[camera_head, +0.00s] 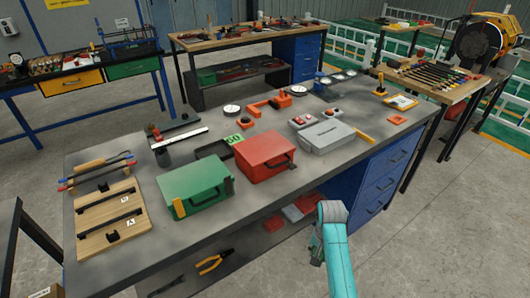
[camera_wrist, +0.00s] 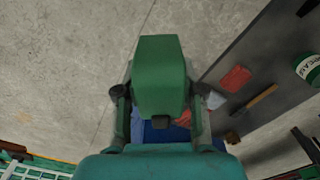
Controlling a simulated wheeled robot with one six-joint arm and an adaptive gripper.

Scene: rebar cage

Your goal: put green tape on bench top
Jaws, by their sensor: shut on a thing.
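My gripper (camera_wrist: 158,100) is shut on the green tape (camera_wrist: 160,70), a blocky dark green case held between its two dark fingers. In the head view, my teal arm reaches in at the bottom, and my gripper (camera_head: 317,250) is low beside the front of the workbench. The tape is hard to make out there. The grey bench top (camera_head: 365,110) lies above and to the left of my gripper in the head view. The wrist view looks down past the tape at concrete floor and a lower shelf.
On the bench stand a green box (camera_head: 194,187), a red box (camera_head: 264,155), a grey case (camera_head: 325,137) and a wooden board (camera_head: 112,215). Blue drawers (camera_head: 385,180) are under the right end. Pliers (camera_head: 213,263) and red boxes (camera_head: 297,211) lie on the lower shelf.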

